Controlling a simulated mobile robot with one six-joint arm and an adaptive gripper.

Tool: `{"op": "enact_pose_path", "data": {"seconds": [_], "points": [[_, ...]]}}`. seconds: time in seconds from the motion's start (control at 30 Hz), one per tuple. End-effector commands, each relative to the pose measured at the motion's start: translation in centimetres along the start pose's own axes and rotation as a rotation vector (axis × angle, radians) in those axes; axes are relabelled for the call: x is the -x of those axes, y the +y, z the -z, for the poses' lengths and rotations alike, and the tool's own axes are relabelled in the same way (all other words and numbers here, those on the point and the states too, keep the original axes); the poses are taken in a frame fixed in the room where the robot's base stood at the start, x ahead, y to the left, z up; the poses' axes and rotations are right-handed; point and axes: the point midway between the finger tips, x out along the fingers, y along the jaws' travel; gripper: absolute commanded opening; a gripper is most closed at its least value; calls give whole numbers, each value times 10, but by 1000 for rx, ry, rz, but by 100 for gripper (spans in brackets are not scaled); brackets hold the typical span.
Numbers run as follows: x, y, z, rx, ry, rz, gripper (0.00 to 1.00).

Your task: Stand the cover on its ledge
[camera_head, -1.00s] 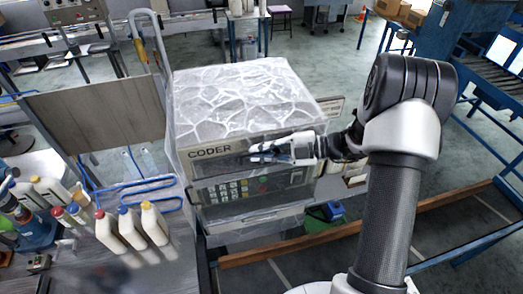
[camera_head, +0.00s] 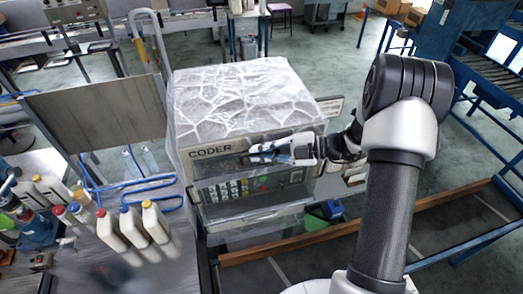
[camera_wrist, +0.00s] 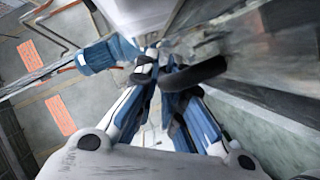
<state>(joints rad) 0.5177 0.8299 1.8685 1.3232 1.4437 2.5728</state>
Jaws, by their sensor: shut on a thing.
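The machine marked CODER (camera_head: 210,152) stands in the middle of the head view, with a pale, web-patterned top (camera_head: 240,95). My gripper (camera_head: 253,153) lies level across its upper front, pointing left, just above the keypad (camera_head: 225,191). In the wrist view my gripper (camera_wrist: 168,68) is closed beside a dark, rounded, handle-like part (camera_wrist: 195,75), close to a grey, partly see-through surface (camera_wrist: 235,55). I take this part to belong to the cover. The cover's outline and edges are hard to tell from the machine front, and my fingers hide the grasp point. The ledge is not clearly distinguishable.
Several white bottles with coloured caps (camera_head: 153,222) stand on the bench at left. Blue bent rails (camera_head: 150,190) run beside the machine. A green and blue container (camera_head: 328,209) sits low at right, near a brown beam (camera_head: 380,225). Floor is open behind the machine.

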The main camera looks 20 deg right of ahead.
Motion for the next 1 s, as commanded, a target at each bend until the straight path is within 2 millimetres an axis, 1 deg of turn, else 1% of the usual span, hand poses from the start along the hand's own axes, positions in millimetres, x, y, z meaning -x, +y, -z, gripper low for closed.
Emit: {"op": "enact_pose_path", "data": {"seconds": [0.33, 0.37, 0.7, 1.0], "points": [[0, 1, 0, 1, 1, -2, 0], [0, 1, 0, 1, 1, -2, 10], [0, 0, 0, 0, 0, -1, 32], [0, -1, 0, -2, -1, 2, 32]]}}
